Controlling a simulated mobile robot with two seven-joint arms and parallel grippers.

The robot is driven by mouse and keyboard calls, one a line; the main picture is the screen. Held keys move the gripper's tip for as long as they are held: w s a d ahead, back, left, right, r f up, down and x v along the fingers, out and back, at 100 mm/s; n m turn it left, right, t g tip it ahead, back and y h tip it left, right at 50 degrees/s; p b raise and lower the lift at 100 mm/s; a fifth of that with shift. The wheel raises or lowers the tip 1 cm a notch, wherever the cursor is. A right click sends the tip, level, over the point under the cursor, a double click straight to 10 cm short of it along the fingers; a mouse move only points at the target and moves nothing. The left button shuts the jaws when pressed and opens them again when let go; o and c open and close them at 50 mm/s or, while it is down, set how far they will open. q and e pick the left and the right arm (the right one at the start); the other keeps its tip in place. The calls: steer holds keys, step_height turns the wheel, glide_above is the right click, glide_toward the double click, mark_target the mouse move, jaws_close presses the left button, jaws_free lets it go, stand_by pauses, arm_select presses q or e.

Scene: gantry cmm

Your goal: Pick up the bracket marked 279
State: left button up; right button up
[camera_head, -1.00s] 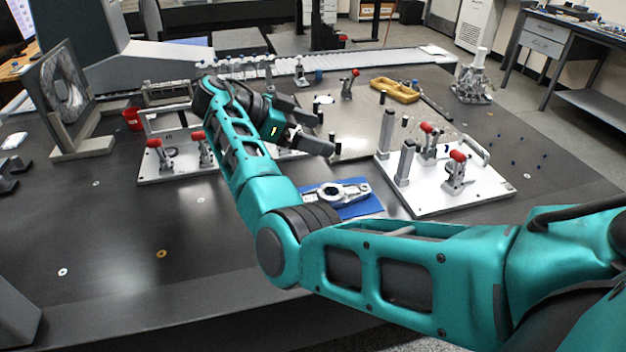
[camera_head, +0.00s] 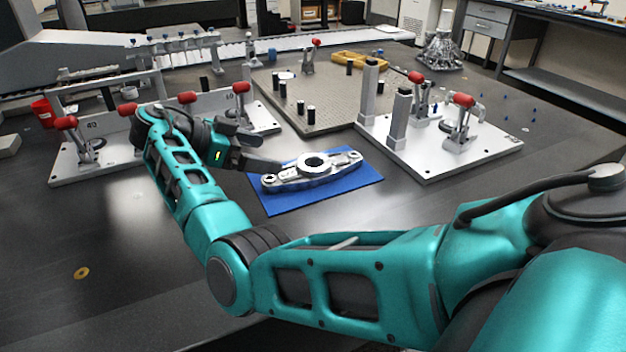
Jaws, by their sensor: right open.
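A silver metal bracket (camera_head: 292,173) with a large ring in its middle and smaller holes at its ends lies flat on a blue mat (camera_head: 345,184). I cannot read any number on it. My right arm comes in from the right, and its open, empty gripper (camera_head: 262,150) is just left of and behind the bracket's left end, apart from it as far as I can tell. One finger reaches toward the mat's far left edge. My left gripper is not in view.
A white fixture plate (camera_head: 80,172) with red-handled clamps stands behind and left of my gripper. Another fixture plate (camera_head: 432,162) with posts and clamps stands right of the mat. A perforated plate (camera_head: 330,112) lies behind.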

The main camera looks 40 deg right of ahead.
mark_target(308, 162)
steer(key=b+x, duration=0.1)
steer(key=x, duration=1.1)
steer(key=shift+d+b, duration=0.2)
steer(key=shift+b, duration=0.2)
steer(key=shift+w, duration=0.1)
steer(key=shift+c, duration=0.2)
steer(key=c, duration=1.4)
steer(key=shift+r, duration=0.1)
